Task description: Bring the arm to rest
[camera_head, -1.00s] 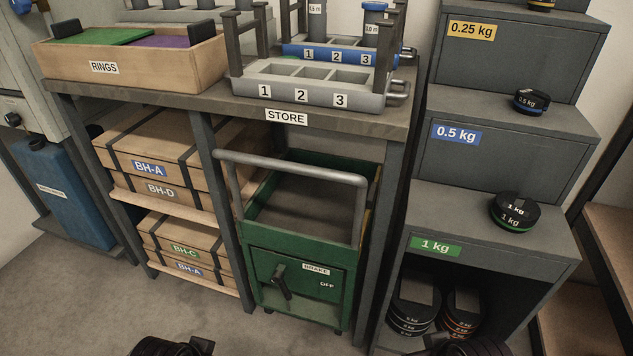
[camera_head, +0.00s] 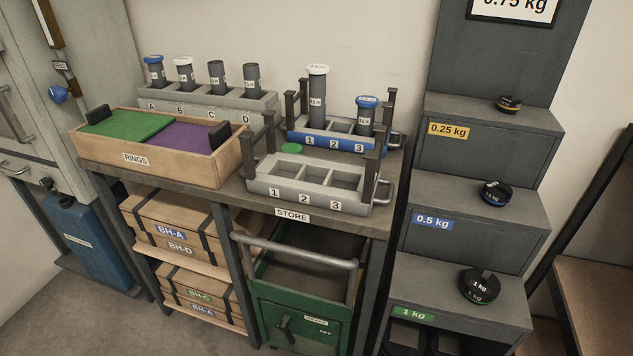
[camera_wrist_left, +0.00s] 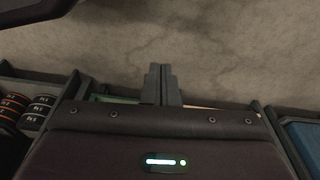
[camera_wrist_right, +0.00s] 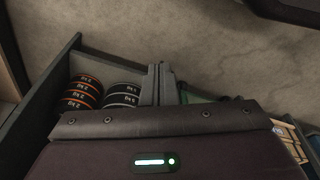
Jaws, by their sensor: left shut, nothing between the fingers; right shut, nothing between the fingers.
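My left gripper (camera_wrist_left: 162,85) shows in the left wrist view, its two fingers together and nothing between them. Its fingertips point toward bare concrete floor. My right gripper (camera_wrist_right: 158,84) shows in the right wrist view, also shut and empty, with floor beyond its tips. Neither gripper shows in the head view now. No object is touched by either gripper in these views.
The store bench (camera_head: 230,200) holds a rings box (camera_head: 190,170), a grey three-slot carrier (camera_head: 262,185) and a blue carrier (camera_head: 296,137). A green trolley (camera_head: 272,300) stands below. Stepped weight shelves (camera_head: 470,205) are at right. Black and orange weights (camera_wrist_right: 85,90) appear beside my right gripper.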

